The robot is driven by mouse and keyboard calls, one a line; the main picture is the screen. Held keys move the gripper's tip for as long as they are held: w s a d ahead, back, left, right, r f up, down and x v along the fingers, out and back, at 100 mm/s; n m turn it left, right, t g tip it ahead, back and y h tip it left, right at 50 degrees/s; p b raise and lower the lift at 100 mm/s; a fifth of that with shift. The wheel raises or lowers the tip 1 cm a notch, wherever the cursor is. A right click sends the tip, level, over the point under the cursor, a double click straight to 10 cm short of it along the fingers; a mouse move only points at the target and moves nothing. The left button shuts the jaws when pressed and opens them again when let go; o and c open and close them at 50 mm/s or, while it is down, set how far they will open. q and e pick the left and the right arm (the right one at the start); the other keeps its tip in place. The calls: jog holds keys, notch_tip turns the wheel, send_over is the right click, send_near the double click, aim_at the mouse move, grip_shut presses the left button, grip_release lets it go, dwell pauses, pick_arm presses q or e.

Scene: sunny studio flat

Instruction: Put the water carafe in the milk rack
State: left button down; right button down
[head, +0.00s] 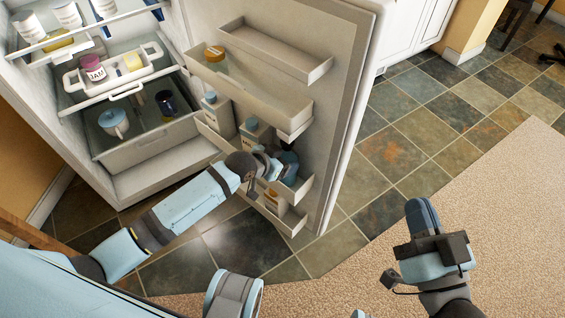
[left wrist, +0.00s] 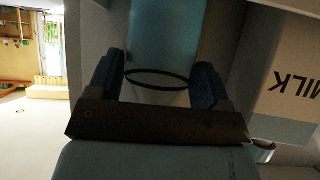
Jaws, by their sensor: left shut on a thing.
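The blue water carafe (head: 291,160) is upright at the right end of the milk rack (head: 296,193) on the open fridge door. Its lower part seems to be behind the rack's front wall; I cannot tell whether it rests on the bottom. My left gripper (head: 271,166) is shut on the carafe. In the left wrist view the carafe (left wrist: 165,40) stands between both fingers of the left gripper (left wrist: 160,88). My right gripper (head: 421,216) is away from the fridge, above the rug, with no object visible in it; its finger gap is not clear.
Milk cartons (head: 254,137) stand in the same rack, left of the carafe; one carton (left wrist: 290,85) is close beside the left gripper. A jar with an orange lid (head: 214,54) sits in the door shelf above. The fridge shelves hold several dishes.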

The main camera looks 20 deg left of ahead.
pick_arm(q)
jog(key=shift+f, duration=0.65)
pick_arm(e)
jog(key=shift+f, duration=0.2)
pick_arm(q)
jog(key=shift+c, duration=0.5)
grip_release()
jog(key=shift+f, duration=0.15)
jog(key=shift+o, duration=0.3)
pick_arm(e)
jog(key=shift+f, duration=0.1)
